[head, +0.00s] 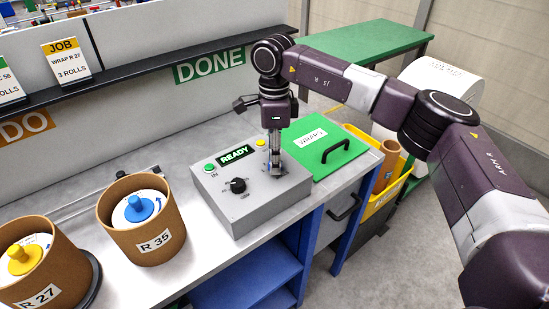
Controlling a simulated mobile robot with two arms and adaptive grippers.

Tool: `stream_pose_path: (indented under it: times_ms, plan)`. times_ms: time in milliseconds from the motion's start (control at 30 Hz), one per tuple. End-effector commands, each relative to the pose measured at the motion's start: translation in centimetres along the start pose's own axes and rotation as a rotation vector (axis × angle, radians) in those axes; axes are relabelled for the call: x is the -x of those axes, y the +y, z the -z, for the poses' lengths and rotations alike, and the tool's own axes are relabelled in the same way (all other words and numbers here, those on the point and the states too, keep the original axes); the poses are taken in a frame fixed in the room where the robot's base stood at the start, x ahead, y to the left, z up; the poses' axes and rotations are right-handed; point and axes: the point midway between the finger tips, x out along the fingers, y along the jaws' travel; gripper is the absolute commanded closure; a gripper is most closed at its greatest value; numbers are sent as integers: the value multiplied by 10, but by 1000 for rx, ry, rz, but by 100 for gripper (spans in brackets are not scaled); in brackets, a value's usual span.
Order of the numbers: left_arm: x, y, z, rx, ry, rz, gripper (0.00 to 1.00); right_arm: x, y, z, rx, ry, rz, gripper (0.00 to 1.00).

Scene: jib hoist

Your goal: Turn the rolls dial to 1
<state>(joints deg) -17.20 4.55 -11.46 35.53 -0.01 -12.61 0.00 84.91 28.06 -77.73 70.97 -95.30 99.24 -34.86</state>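A grey control box (255,205) stands on the bench in the head view. Its top carries a lit READY display (235,154), a green button (210,168), a yellow button (261,143) and a black dial (238,185) with small markings too fine to read. My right gripper (276,172) points down over the right part of the box top, to the right of the black dial and apart from it. Its fingertips are at or close to the panel; whatever is under them is hidden. Whether its fingers are closed on something cannot be told. My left gripper is out of view.
Cardboard tubes marked R 35 (150,243) and R 27 (35,275) stand left of the box. A black shelf edge (150,59) runs behind, with job cards.

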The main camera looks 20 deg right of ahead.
Motion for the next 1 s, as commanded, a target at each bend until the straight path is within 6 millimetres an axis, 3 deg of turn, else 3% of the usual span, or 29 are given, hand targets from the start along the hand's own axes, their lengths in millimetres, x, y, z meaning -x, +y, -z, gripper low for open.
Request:
stream_pose_path:
  times_ms: [333,467,800,1000]
  plan:
    - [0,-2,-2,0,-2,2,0,-1,1,0,-1,1,-4,57]
    - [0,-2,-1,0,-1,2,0,9,1,0,-1,0,-3,57]
    - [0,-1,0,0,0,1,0,78,0,-1,-2,-1,0,57]
    - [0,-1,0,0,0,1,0,108,0,0,-1,1,-3,57]
